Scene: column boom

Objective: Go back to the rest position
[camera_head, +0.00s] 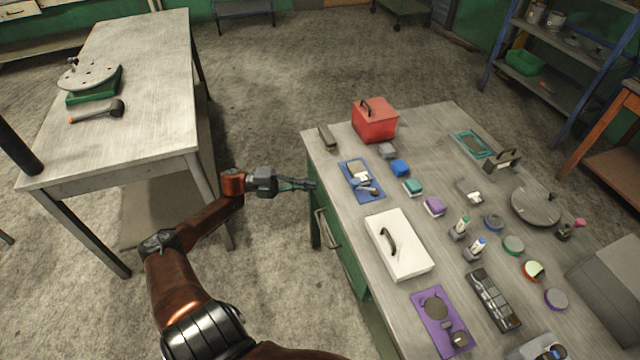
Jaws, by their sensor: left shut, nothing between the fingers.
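My left gripper (298,184) is at the end of the rust-brown arm that comes in from the lower left. Its fingers are shut with nothing between them. It points right, beside the left edge of the cluttered workbench (335,215), near that bench's far left corner. I cannot tell whether the fingertips touch the bench edge. My right gripper is not in view.
The workbench holds a red box (374,120), a white box with a handle (399,246), a blue tray (361,181), a purple mat (440,322) and several small items. Another table (150,60) stands left. Floor (270,80) between is open.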

